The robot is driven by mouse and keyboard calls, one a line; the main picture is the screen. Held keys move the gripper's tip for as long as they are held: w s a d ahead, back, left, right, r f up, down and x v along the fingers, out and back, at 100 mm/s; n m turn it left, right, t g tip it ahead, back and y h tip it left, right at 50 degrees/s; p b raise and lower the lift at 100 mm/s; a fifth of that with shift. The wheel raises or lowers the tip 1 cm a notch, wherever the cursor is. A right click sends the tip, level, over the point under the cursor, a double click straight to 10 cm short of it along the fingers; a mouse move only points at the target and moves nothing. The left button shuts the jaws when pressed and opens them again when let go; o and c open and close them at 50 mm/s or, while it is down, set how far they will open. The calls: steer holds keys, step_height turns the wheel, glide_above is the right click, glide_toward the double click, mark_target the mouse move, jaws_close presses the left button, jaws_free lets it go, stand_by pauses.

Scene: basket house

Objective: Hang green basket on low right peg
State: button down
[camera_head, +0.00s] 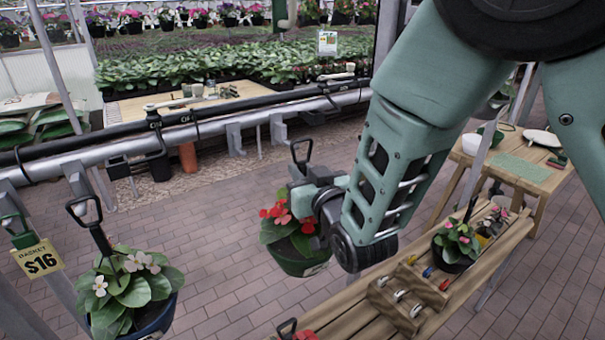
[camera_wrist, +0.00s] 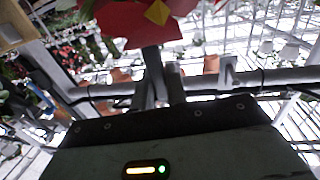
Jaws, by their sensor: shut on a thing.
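The green basket (camera_head: 297,266) with red flowers and dark leaves hangs from my gripper (camera_head: 303,196) in the middle of the head view, clear of the floor. Its black handle (camera_head: 302,150) rises above my gripper. In the wrist view my gripper (camera_wrist: 163,92) is shut on a dark upright strip below a large red flower (camera_wrist: 150,22). Grey peg brackets (camera_head: 235,138) (camera_head: 278,130) stick out from the rail behind the basket, apart from it. I cannot tell which one is the low right peg.
A dark blue basket (camera_head: 157,322) with white flowers hangs at the left, near a $16 sign (camera_head: 39,258). A wooden bench (camera_head: 345,318) at lower right holds a potted plant (camera_head: 456,244) and small tools. A long rail (camera_head: 90,148) crosses behind. Brick floor between is clear.

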steer(key=shift+w+a+r, duration=0.1)
steer(key=shift+w+a, duration=0.05)
steer(key=shift+w, duration=0.05)
stand_by(0.3)
steer(key=shift+a+b+x, duration=0.25)
steer(key=shift+b+x, duration=0.45)
steer(key=shift+x, duration=0.8)
steer(key=shift+w+a+b, duration=0.35)
steer(key=shift+w+a, duration=0.05)
steer(key=shift+w, duration=0.1)
steer(key=shift+b, duration=0.4)
steer(key=shift+w+a+f+b, duration=0.1)
steer(key=shift+f+b, duration=0.65)
steer(key=shift+b, duration=0.2)
stand_by(0.4)
